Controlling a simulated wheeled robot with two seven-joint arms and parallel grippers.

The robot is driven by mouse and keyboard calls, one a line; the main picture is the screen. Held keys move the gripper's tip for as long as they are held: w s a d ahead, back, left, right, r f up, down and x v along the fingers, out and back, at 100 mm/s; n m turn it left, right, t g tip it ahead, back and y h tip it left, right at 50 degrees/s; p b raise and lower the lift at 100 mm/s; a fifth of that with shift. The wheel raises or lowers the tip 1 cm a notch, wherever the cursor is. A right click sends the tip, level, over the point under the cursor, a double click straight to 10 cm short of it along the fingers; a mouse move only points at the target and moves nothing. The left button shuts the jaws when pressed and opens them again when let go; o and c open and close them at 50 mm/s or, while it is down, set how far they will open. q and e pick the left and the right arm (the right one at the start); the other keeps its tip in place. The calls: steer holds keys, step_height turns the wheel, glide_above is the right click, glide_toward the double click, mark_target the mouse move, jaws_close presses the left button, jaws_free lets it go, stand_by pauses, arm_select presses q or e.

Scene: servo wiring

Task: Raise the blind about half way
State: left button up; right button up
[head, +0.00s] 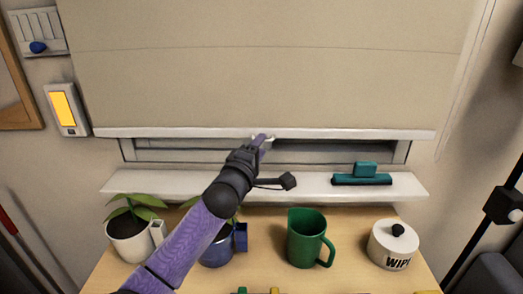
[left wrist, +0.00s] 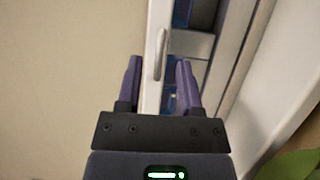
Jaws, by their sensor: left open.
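The beige blind (head: 270,70) hangs over the window in the head view, its white bottom rail (head: 350,133) a little above the sill. A narrow strip of window shows below the rail. My left gripper (head: 262,140) is at the middle of the rail, partly hidden by its own wrist. In the left wrist view the blind (left wrist: 60,70) fills the left side. A pale handle (left wrist: 160,55) on the rail stands just beyond and between the open purple fingers (left wrist: 158,85). The fingers look apart from it. My right gripper is not in view.
A white sill (head: 300,187) carries a teal squeegee (head: 362,176). Below, a wooden surface (head: 270,270) holds a potted plant (head: 128,235), a blue pot (head: 216,252) partly behind my arm, a green jug (head: 308,240) and a white wipes tub (head: 393,247). A yellow-lit wall switch (head: 66,108) is at left.

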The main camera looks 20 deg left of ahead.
arm_select(q)
steer(key=shift+w+r, duration=0.15)
steer(key=shift+w, duration=0.45)
steer(key=shift+c, duration=0.3)
jaws_close()
stand_by(0.7)
